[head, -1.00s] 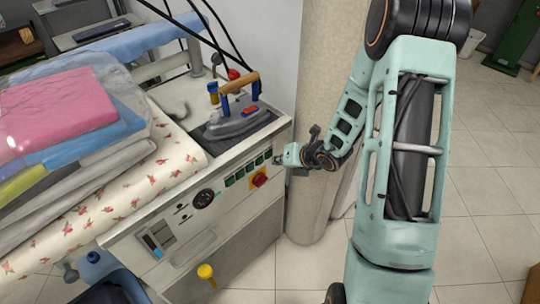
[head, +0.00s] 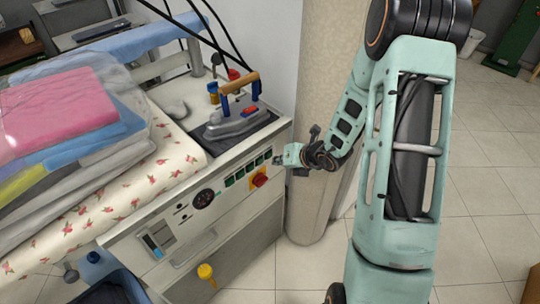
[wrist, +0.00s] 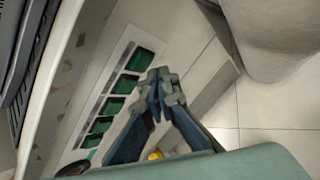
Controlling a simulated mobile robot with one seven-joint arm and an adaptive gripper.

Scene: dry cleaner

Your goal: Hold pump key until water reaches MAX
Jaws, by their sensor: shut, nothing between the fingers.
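A row of green keys (head: 250,166) runs along the front panel of the ironing station. The wrist view shows the keys (wrist: 113,106) up close; which is the pump key I cannot read. My gripper (head: 278,160) is shut and empty, its fingertips at the right end of the row. In the wrist view the closed fingertips (wrist: 157,82) are just right of the upper keys; whether they touch one I cannot tell. The water gauge (head: 152,242) at the panel's lower left shows a blue strip. Its MAX mark is too small to read.
A red knob (head: 259,180) and a round dial (head: 203,199) sit on the same panel. An iron (head: 238,120) rests on top, beside folded wrapped clothes (head: 60,110). A yellow handle (head: 206,272) sticks out below. A round column (head: 320,210) stands close behind my gripper.

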